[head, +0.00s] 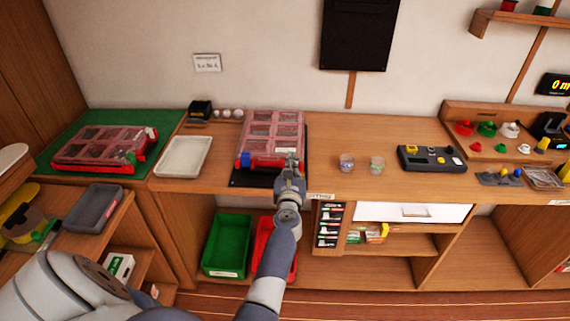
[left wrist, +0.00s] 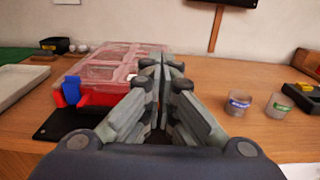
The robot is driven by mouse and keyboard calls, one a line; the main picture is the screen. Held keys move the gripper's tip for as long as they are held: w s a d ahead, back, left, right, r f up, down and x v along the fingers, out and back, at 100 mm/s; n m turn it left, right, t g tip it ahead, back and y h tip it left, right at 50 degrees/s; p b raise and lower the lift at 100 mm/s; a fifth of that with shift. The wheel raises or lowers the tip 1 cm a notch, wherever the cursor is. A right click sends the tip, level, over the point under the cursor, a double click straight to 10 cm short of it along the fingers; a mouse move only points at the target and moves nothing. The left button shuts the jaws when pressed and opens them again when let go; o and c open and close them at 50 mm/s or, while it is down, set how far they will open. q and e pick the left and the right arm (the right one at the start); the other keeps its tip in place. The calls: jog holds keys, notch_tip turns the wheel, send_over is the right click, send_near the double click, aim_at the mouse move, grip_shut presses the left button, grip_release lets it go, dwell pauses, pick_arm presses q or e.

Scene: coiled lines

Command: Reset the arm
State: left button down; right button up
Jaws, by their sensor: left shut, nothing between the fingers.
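My left gripper (head: 290,164) is shut and empty. In the head view it hangs at the front right edge of a clear-lidded case with a red base (head: 272,130), on the wooden counter. In the left wrist view the shut fingers (left wrist: 160,66) stand upright in the middle, in front of the case (left wrist: 100,64) and partly hiding its right side. Whether they touch it I cannot tell. My left arm reaches up from the bottom of the head view. My right gripper is not seen.
A black mat (head: 245,180) lies under the case. A white tray (head: 183,156) is to its left, and two small cups (head: 346,163) are to its right. A second red case (head: 103,149) sits on a green mat. A green bin (head: 227,245) and a red bin stand below. Counter around the cups is clear.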

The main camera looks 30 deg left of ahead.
pick_arm(q)
jog(key=s+d+f+m+h+b, duration=0.1)
jog(key=d+f+m+h, duration=0.1)
jog(key=d+f+m, duration=0.35)
jog(key=s+d+f+m+h+b, duration=0.1)
jog(key=d+f+m+h, duration=0.1)
jog(key=f+m, duration=0.6)
jog(key=s+d+f+m+g+h+b, duration=0.15)
jog(key=s+d+f+m, duration=0.4)
jog(key=f, duration=0.65)
jog(key=s+d+f+m+g+h+b, duration=0.1)
jog(key=s+d+f+m+g+h, duration=0.2)
jog(key=s+f+m, duration=0.65)
jog(key=s+f+m+g+b, duration=0.1)
jog(key=s+f+m+g, duration=0.2)
jog(key=s, duration=1)
jog(key=s+f+m+g+b, duration=0.1)
jog(key=s+f+m+g, duration=0.2)
jog(key=s+f+m, duration=0.4)
jog(key=s+f+m+g, duration=0.3)
jog(key=s+f+m, duration=0.3)
jog(key=s+f, duration=0.8)
jog(key=s, duration=0.6)
jog(key=shift+a+f+g+h+b, duration=0.15)
jog(key=shift+a+g+h+b, duration=0.05)
jog(key=shift+g+h+b, duration=0.2)
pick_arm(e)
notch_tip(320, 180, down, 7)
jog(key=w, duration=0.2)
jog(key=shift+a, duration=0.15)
